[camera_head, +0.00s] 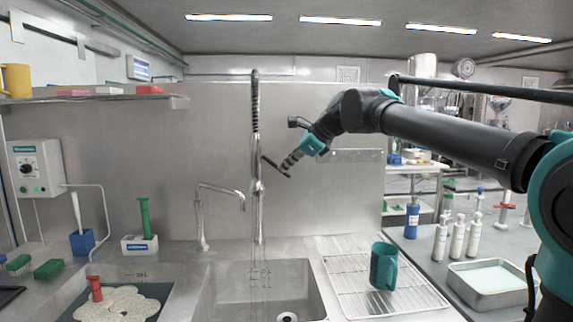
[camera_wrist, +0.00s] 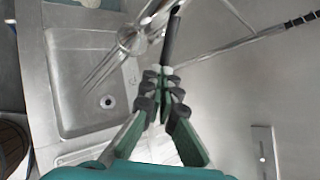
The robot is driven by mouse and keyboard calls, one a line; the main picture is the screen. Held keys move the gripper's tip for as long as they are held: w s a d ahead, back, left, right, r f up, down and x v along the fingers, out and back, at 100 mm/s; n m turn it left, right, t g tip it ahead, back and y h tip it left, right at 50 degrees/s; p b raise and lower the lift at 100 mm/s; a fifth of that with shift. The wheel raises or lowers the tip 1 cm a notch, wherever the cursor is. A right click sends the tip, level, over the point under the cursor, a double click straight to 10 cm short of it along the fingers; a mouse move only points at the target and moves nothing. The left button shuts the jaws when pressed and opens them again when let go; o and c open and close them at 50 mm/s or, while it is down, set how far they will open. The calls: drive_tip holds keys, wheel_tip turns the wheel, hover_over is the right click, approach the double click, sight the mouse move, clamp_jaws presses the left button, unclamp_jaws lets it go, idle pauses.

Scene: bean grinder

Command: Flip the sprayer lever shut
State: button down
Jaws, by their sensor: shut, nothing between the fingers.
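The sprayer (camera_head: 257,190) hangs upright above the sink, below a dark spring hose (camera_head: 256,105). Its black lever (camera_head: 275,166) sticks out to the right and slants downward. In the wrist view, the metal sprayer head (camera_wrist: 132,40) is at the top, with the black lever (camera_wrist: 172,42) running toward my fingertips. My gripper (camera_head: 287,168) is shut and empty, to the right of the sprayer, with its tips (camera_wrist: 163,80) at the lever's free end. I cannot tell whether they touch. Thin streaks like water run from the sprayer into the sink.
The steel sink (camera_head: 225,285) lies below. A smaller tap (camera_head: 203,215) stands to the left. A wire rack (camera_head: 345,290) with a teal jug (camera_head: 384,266) is to the right. The steel back wall (camera_head: 330,205) stands close behind. The air right of the sprayer is otherwise free.

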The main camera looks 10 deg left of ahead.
drive_tip(key=shift+r, duration=0.1)
drive_tip(key=shift+r, duration=0.7)
drive_tip(key=shift+d, duration=0.1)
drive_tip(key=v, duration=1.4)
drive_tip(key=shift+a, duration=0.2)
